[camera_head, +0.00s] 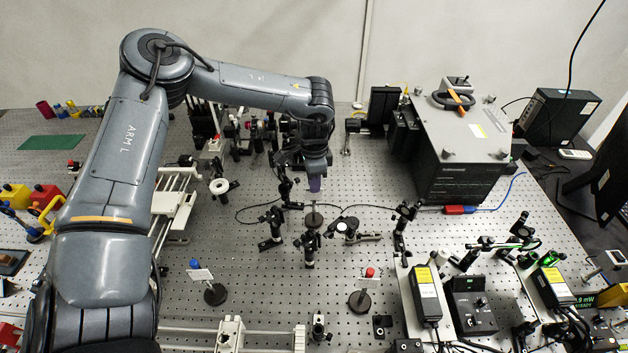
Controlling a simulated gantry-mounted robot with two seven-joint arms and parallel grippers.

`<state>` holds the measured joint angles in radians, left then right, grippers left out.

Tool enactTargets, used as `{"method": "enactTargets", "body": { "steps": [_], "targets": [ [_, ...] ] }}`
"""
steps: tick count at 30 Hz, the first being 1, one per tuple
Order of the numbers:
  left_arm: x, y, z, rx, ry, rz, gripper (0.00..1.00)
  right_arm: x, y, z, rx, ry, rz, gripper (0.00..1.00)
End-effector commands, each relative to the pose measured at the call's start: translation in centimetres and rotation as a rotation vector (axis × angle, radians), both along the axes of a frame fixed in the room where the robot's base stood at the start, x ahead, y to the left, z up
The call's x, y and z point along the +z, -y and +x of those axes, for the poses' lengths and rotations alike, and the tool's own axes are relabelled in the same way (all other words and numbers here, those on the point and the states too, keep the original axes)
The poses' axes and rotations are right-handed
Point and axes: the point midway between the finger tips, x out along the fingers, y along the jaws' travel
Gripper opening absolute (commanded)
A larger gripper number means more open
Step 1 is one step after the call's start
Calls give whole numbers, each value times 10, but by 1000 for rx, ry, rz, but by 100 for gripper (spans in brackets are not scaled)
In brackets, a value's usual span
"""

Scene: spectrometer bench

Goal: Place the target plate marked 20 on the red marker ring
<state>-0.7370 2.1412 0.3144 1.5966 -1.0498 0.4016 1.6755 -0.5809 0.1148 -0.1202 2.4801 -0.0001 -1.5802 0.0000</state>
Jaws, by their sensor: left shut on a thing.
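My left gripper (315,170) hangs near the middle of the bench, pointing down. It is shut on a small purple piece (315,184), just above a thin post on a round grey-brown base (313,219). I cannot tell whether the post and base belong to the held piece, and no number 20 is readable. No separate red ring is clear to see. My right gripper is not in view.
Black optic mounts (310,248) crowd close in front of the gripper. A blue-topped stand (195,264) with a card is at front left. A big dark box (462,170) stands at right. Yellow-labelled modules (425,294) fill the front right. Some bare bench lies between the two stands.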

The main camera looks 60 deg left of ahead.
Motion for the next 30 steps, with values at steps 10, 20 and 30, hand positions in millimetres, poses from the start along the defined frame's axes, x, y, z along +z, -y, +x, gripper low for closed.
{"method": "enactTargets", "body": {
  "steps": [10, 20, 30],
  "targets": [
    [-3, 0, 0, 0, 0, 0, 21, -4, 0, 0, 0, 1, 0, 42],
    [-2, 0, 0, 0, 0, 0, 44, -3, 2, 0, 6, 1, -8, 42],
    [14, 0, 1, -1, 3, 1, 44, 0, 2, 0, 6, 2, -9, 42]
  ]
}}
